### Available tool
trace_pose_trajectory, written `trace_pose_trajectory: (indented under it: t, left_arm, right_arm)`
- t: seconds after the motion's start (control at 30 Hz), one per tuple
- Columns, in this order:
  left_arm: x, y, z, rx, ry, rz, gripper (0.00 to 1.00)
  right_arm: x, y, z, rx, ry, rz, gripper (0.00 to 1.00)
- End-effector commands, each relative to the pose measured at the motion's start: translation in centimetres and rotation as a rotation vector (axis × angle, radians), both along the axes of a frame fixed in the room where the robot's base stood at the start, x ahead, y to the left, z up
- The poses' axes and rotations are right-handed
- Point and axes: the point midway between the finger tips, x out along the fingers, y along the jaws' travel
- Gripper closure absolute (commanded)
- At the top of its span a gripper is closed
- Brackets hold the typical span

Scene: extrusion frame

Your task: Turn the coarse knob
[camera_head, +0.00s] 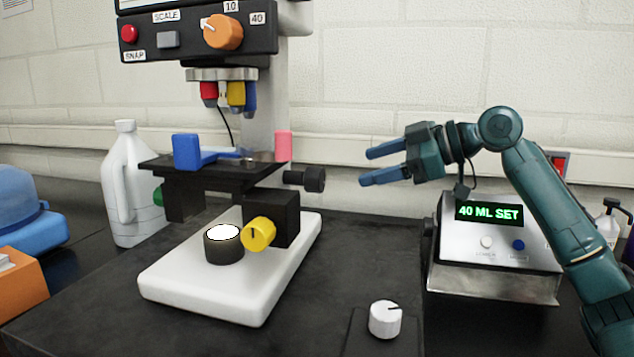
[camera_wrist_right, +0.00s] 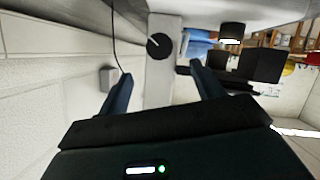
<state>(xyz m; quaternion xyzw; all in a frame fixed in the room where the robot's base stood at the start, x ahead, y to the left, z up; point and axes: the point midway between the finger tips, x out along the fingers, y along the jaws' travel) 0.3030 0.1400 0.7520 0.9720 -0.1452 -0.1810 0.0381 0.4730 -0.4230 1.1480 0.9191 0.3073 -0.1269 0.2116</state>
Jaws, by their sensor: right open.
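A microscope with a white base (camera_head: 200,290) stands at the centre left in the head view. A yellow knob (camera_head: 258,234) with a dark mark sits on the black block low on its side. A black knob (camera_head: 314,179) sticks out to the right below stage height. No label shows which knob is the coarse one. My right gripper (camera_head: 367,167) is open and empty, to the right of the black knob and apart from it, fingers pointing left. In the right wrist view, a round black knob (camera_wrist_right: 160,46) shows beyond the open fingers. My left gripper is out of view.
A white dial (camera_head: 385,319) stands at the front of the dark bench. A device reading "40 ML SET" (camera_head: 488,213) is below my right arm. A white bottle (camera_head: 130,185) stands left of the microscope.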

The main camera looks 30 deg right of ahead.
Motion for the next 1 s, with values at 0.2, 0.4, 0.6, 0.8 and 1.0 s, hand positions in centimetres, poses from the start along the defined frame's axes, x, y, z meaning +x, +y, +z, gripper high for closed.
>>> trace_pose_trajectory:
  t: [0.2,0.4,0.6,0.8,1.0]
  left_arm:
    - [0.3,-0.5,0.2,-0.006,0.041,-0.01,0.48]
    - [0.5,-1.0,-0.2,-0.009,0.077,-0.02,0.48]
    - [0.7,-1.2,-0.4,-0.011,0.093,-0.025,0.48]
    - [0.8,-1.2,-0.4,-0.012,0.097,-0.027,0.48]
    - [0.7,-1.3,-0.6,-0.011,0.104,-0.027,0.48]
  right_arm:
    - [3.2,2.2,-1.0,0.001,-0.001,0.002,0.34]
    - [6.5,4.3,-2.6,0.003,-0.002,0.001,0.34]
    - [8.6,5.6,-3.8,0.001,-0.002,0.0,0.34]
    - [9.4,6.1,-4.3,-0.001,-0.002,-0.002,0.34]
    - [9.4,6.1,-4.4,-0.002,-0.001,-0.003,0.34]
